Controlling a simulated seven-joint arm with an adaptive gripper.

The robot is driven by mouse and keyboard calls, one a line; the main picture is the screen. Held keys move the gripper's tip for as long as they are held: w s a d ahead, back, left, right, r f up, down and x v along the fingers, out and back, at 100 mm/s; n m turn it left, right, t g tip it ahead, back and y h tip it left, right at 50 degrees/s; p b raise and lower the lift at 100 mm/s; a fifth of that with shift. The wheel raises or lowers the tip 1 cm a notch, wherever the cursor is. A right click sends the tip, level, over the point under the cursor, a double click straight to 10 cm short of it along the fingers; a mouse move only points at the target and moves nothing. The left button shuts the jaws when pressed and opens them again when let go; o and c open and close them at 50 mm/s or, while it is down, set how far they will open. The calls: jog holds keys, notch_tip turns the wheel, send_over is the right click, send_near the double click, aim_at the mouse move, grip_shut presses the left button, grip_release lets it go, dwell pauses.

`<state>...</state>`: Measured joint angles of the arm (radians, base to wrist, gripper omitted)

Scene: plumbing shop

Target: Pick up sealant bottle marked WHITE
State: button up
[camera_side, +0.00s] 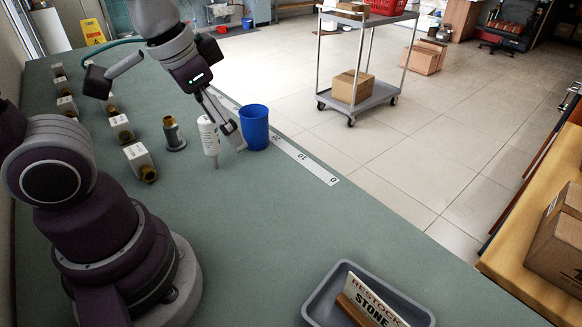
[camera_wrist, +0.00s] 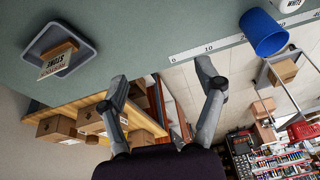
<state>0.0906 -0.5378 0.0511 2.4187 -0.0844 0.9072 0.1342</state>
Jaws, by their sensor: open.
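The white sealant bottle (camera_side: 208,137) stands on the green bench in the side view, its narrow tip downward. In the wrist view only part of the bottle (camera_wrist: 290,5), with the lettering WHITE, shows at the top right edge. My gripper (camera_side: 233,136) is beside the bottle in the side view, between it and the blue cup. In the wrist view its two fingers (camera_wrist: 165,85) are spread wide with nothing between them. The bottle is outside the fingers there. Whether a finger touches the bottle cannot be told.
The blue cup (camera_side: 254,127) stands close right of my gripper. A dark fitting (camera_side: 174,134) and several white boxes (camera_side: 139,160) stand to the left. A ruler strip (camera_side: 305,165) runs along the bench edge. A grey tray (camera_side: 321,297) holds a RESTOCK STONE card (camera_side: 372,302). Mid-bench is clear.

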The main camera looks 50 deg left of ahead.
aim_at(212, 132)
jog(key=w+a+f+m+g+y, duration=0.1)
jog(key=a+f+m+g+y, duration=0.1)
jog(key=f+m+y, duration=0.1)
jog(key=a+f+m+g+y, duration=0.2)
jog(key=f+m+y, duration=0.2)
jog(key=f+y, duration=0.1)
jog(key=w+a+f+m+g+y, duration=0.1)
jog(key=a+f+m+g+y, duration=0.2)
jog(key=f+m, duration=0.1)
jog(key=shift+w+y, duration=0.35)
jog(key=shift+y, duration=0.05)
jog(key=a+m+t+y, duration=0.1)
jog(key=a+m+y, duration=0.1)
jog(key=a, duration=0.1)
jog(key=w+a+m+t+y, duration=0.1)
jog(key=a+m+y, duration=0.1)
jog(key=a, duration=0.2)
jog(key=w+a+m+t+y, duration=0.1)
jog(key=a+y, duration=0.1)
jog(key=a, duration=0.2)
jog(key=shift+a+r+m, duration=0.25)
jog(key=shift+m, duration=0.15)
grip_shut()
jog(key=shift+r, duration=0.1)
